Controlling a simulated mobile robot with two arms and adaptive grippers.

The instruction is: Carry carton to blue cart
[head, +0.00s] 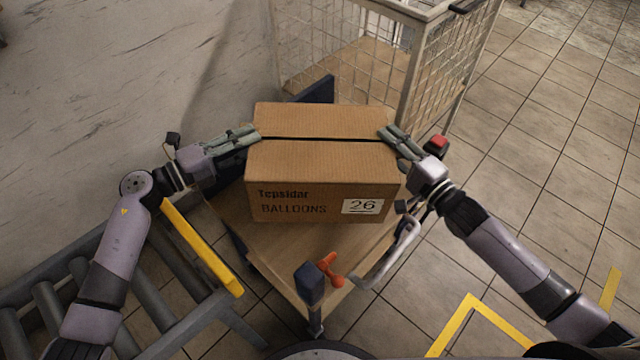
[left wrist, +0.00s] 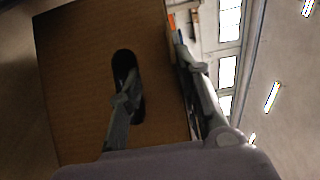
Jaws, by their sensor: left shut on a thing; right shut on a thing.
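The brown carton (head: 322,172) is printed "Tepsidar BALLOONS" with a "26" label. It is level, over a wooden-decked cart (head: 310,262) with dark blue corner parts; I cannot tell whether it touches the deck. My left gripper (head: 252,134) is shut on the carton's left side near the top. In the left wrist view, one finger goes into the dark hand hole of the carton (left wrist: 85,75) and the other lies along its edge. My right gripper (head: 386,134) is shut on the carton's right side near the top; its fingertips are partly hidden.
A wire-mesh cage trolley (head: 455,60) with a wooden base stands just behind the carton. A roller conveyor (head: 150,300) with a yellow rail (head: 203,247) is at the lower left. Tiled floor (head: 560,170) is free on the right.

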